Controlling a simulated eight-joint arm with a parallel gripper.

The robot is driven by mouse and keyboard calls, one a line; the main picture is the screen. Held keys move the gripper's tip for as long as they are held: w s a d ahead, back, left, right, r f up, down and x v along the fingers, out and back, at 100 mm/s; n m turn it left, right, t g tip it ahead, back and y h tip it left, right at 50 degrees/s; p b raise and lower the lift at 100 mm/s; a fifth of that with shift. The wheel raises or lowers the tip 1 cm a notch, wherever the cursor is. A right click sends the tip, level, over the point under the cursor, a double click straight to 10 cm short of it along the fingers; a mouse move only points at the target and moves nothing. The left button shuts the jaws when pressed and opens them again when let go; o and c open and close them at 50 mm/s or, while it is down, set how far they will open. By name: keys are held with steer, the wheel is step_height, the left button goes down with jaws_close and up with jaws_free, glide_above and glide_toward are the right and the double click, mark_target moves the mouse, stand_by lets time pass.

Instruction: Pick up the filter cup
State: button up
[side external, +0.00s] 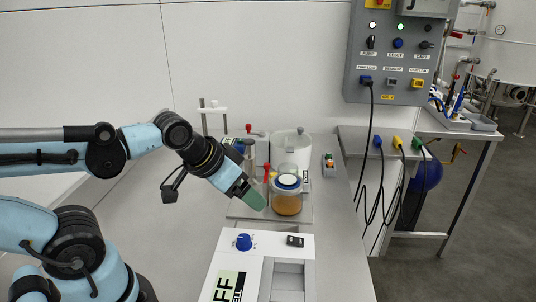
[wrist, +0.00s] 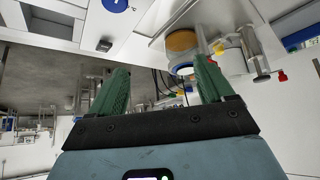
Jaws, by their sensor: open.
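A round vessel that looks like the filter cup (side external: 287,203) stands upright on a grey base plate in the side view. It has an amber lower part, a blue ring with a white centre and a clear upper part. In the wrist view its amber part (wrist: 182,41) and blue ring show upside down, beyond and between the finger directions, nearer the right finger. My gripper (side external: 256,202) is just left of the vessel, tilted down toward it, and appears apart from it. In the wrist view my gripper (wrist: 162,66) has its two green fingers spread with nothing between them.
A white pot (side external: 291,143) stands behind the vessel, with red-handled valves (side external: 266,171) to its left. A white device with a blue knob (side external: 244,242) is in front. A small switch box (side external: 329,164) is at the right. A grey control panel (side external: 394,60) hangs on the wall.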

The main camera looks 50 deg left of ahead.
step_height(320, 180, up, 8)
steer(key=f+n+g, duration=0.1)
steer(key=n+g, duration=0.4)
steer(key=g, duration=0.2)
glide_above(288, 169)
steer(key=d, duration=0.2)
steer(key=f, duration=0.4)
steer(key=s+f, duration=0.1)
steer(key=f, duration=0.1)
steer(key=shift+m, duration=0.3)
steer(key=shift+s+a+f, duration=0.1)
steer(key=shift+s+f, duration=0.05)
steer(key=shift+f, duration=1.25)
steer(key=shift+s+a+f, duration=0.1)
steer(key=shift+s+f, duration=0.05)
steer(key=shift+f, duration=1.2)
steer(key=shift+c, duration=0.2)
steer(key=c, duration=1.1)
